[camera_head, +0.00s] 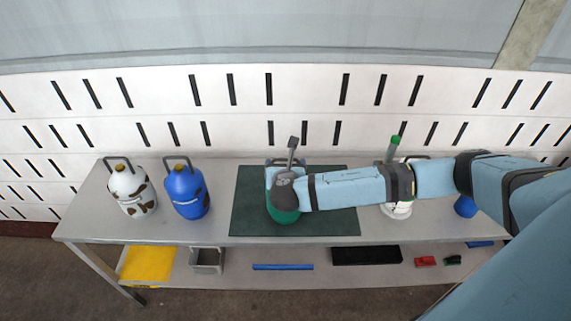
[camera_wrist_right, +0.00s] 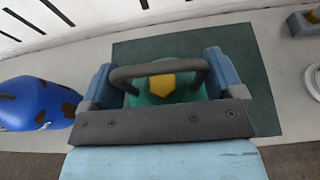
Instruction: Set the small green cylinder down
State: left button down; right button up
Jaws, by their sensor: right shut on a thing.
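The small green cylinder (camera_head: 284,215) is at the dark green mat (camera_head: 335,215) on the table, mostly covered by my right gripper (camera_head: 283,178) in the head view. In the right wrist view the cylinder (camera_wrist_right: 145,99) shows its dark curved handle and yellow valve between the two blue fingers of my right gripper (camera_wrist_right: 160,82). The gripper is shut on it. The cylinder looks upright. Its base is hidden in the wrist view, and I cannot tell whether it touches the mat (camera_wrist_right: 258,95). My left gripper is not in view.
A white spotted cylinder (camera_head: 131,190) and a blue cylinder (camera_head: 186,194) stand left of the mat. A white item (camera_head: 397,211) and a blue item (camera_head: 465,206) show partly behind my right arm. The lower shelf holds a yellow sheet (camera_head: 148,263) and a grey bin (camera_head: 207,260).

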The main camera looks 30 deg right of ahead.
jog(key=o, duration=1.8)
jog(key=v, duration=1.2)
jog(key=s+a+f+m+g+y, duration=0.1)
jog(key=s+a+f+m+y, duration=0.35)
jog(key=a+f+m, duration=0.2)
jog(key=s+a+f+m+g+y, duration=0.2)
jog(key=s+a+f+m+y, duration=0.1)
jog(key=a+f+m+y, duration=0.3)
jog(key=s+d+f+m+t, duration=0.2)
jog(key=s+d+f+m, duration=0.3)
jog(key=s+m, duration=0.4)
jog(key=f+m, duration=0.1)
jog(key=m, duration=0.4)
jog(key=shift+s+t, duration=0.3)
jog(key=shift+f, duration=0.1)
